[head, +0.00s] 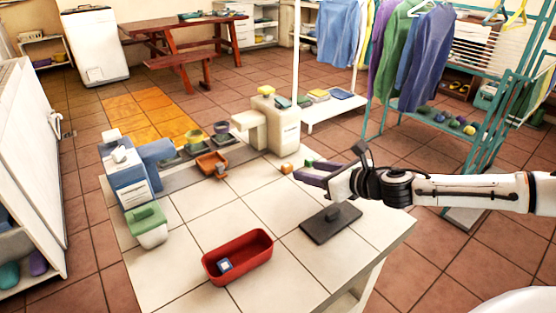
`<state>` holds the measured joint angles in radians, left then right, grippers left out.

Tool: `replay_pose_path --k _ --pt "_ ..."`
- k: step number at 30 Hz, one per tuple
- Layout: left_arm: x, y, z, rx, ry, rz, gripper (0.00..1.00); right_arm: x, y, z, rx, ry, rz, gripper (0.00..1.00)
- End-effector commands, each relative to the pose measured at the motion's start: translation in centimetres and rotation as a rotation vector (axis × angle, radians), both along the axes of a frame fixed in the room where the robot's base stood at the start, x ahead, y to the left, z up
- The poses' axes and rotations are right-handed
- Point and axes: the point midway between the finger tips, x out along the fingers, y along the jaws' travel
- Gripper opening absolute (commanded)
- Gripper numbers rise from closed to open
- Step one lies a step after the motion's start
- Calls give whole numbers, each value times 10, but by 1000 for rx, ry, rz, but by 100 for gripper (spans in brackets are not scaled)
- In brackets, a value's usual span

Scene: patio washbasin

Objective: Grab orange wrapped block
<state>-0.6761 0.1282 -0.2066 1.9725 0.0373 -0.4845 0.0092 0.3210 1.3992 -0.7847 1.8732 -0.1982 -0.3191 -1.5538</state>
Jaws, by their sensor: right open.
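A small orange block (286,168) rests on the pale tiled counter (190,210), near its middle right part. My right gripper (303,169) comes in from the right, low over the counter, with its open fingers pointing left toward the block. The block is just beyond the fingertips, with a small gap showing, and is not between the fingers. The block's wrapping is too small to make out. My left gripper is not in view.
A red tray (262,257) holding a small blue-and-white block (225,265) stands at the front. A dark plate with a knob (331,224) lies below my right gripper. A brown-orange dish (212,164) and a cream dispenser-like object (280,130) stand farther back.

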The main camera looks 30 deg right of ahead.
Motion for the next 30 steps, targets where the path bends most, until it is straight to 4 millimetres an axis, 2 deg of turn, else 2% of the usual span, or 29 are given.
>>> replay_pose_path --k 3,8,14,21,25,30 --pt "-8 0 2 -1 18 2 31 17 5 -1 6 -4 3 45" --pt "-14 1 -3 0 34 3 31 34 5 -11 3 -3 1 45" --pt "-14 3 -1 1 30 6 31 46 5 -18 2 -2 2 45" --pt "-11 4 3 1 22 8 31 76 6 -32 3 -3 2 45" --pt "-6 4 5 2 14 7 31 85 7 -36 1 -2 3 45" --pt "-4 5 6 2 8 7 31 86 7 -37 0 -1 3 45"
